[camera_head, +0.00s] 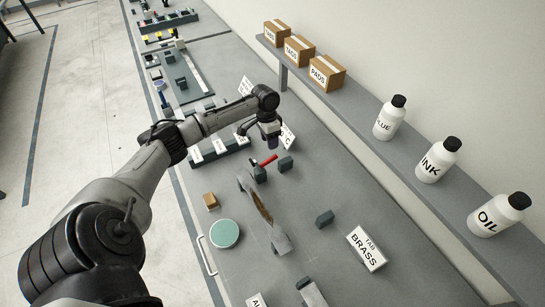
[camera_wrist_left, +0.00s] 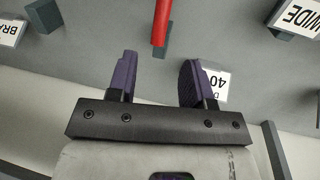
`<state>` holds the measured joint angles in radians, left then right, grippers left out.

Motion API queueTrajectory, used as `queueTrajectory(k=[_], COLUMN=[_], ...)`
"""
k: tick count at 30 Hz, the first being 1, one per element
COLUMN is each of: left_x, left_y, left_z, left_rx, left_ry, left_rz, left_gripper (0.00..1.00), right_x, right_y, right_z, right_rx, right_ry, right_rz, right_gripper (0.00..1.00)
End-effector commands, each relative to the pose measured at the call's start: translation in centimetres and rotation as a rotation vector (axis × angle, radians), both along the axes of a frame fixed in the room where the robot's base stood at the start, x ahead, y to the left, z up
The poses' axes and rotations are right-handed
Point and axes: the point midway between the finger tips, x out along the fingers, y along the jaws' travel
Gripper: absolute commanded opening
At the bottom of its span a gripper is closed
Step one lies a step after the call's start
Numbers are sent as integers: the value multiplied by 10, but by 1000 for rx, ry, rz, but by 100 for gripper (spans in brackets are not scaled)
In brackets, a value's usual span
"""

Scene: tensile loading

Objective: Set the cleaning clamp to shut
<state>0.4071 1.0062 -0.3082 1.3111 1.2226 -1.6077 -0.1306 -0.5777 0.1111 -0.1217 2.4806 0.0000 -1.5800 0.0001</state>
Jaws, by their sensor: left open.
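A red bar (camera_head: 264,161), which looks like the handle of the cleaning clamp, slopes up to the right beside a small dark block (camera_head: 259,174) on the grey bench. The rest of the clamp is hard to make out. My left gripper (camera_head: 272,143) is above the bench, just beyond the red bar in the head view. In the left wrist view the red bar (camera_wrist_left: 161,22) comes in from the top edge, with its end ahead of the gap between the purple fingers (camera_wrist_left: 160,80). The fingers are apart, with nothing between them. My right gripper is not in view.
A second dark block (camera_head: 286,164) stands right of the bar. A wall shelf (camera_head: 362,108) carries boxes and bottles.

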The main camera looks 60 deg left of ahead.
Motion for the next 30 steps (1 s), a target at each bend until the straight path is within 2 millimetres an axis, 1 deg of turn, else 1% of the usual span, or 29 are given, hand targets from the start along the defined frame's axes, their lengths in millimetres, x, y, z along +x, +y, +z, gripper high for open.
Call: queueTrajectory(k=[1,6,13,19,30], left_x=[-1,-1,-1,-1,-1], left_y=[-2,-8,-14,-15,-16], left_z=[-11,-40,-69,-80,-83], left_rx=[-3,-2,0,1,1], left_ry=[3,2,0,0,0], left_rz=[0,2,1,1,0], left_gripper=[46,46,46,46,46], right_x=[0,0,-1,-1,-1], right_y=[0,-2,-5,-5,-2], right_z=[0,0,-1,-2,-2], right_rx=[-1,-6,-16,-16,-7], right_ry=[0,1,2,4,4], right_rz=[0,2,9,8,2], right_gripper=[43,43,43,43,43])
